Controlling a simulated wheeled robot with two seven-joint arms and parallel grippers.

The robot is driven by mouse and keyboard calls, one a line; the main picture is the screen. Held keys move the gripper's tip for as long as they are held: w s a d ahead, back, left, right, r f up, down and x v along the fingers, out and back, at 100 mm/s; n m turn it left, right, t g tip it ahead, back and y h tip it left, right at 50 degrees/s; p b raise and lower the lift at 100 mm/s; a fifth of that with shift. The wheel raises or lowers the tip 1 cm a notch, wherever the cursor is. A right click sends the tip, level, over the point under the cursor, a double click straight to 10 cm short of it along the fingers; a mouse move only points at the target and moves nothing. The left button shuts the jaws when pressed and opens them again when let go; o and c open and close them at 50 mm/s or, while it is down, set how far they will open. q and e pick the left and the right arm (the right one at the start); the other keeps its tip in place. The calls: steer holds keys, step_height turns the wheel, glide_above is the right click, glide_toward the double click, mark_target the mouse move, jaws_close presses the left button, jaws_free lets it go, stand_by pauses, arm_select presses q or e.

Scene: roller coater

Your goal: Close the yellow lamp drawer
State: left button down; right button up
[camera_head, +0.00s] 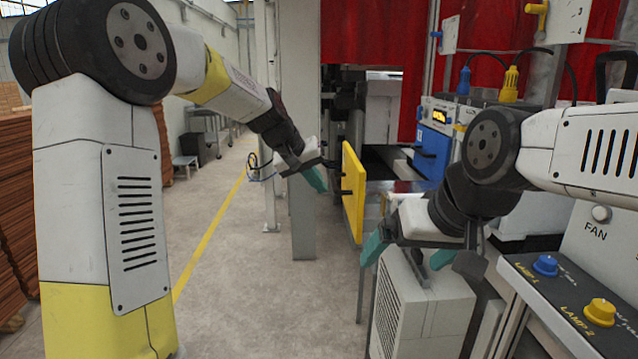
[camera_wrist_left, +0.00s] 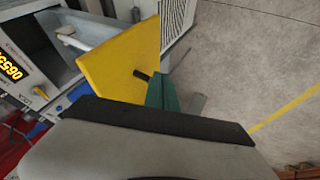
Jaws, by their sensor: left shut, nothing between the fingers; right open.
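The yellow lamp drawer's front panel (camera_head: 353,193) stands out from the machine, with a dark gap and a grey tray behind it. In the left wrist view the yellow front (camera_wrist_left: 118,58) is tilted across the picture, and the grey drawer body (camera_wrist_left: 92,32) shows behind it. A black handle (camera_wrist_left: 141,75) sticks out of the front. My left gripper (camera_head: 321,181) is shut and empty just in front of the panel. Its teal fingers (camera_wrist_left: 163,93) are beside the handle tip; I cannot tell whether they touch. My right gripper (camera_head: 406,254) is open and empty, lower right of the panel.
A blue drawer front (camera_head: 432,152) sits on the machine behind. A white vented box (camera_head: 418,310) stands below my right gripper. A control panel with blue (camera_head: 545,265) and yellow (camera_head: 600,312) knobs is at lower right. The floor (camera_head: 255,290) left of the drawer is clear.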

arm_select(q)
steer(key=shift+w+d+f, duration=0.45)
steer(key=shift+d+f, duration=0.45)
steer(key=shift+d, duration=0.3)
steer(key=shift+w+d+f, duration=0.45)
steer(key=shift+d+f, duration=0.4)
steer(key=shift+d, duration=0.3)
steer(key=shift+w+d+f, duration=0.45)
steer(key=shift+d+f, duration=0.45)
steer(key=shift+d, duration=0.3)
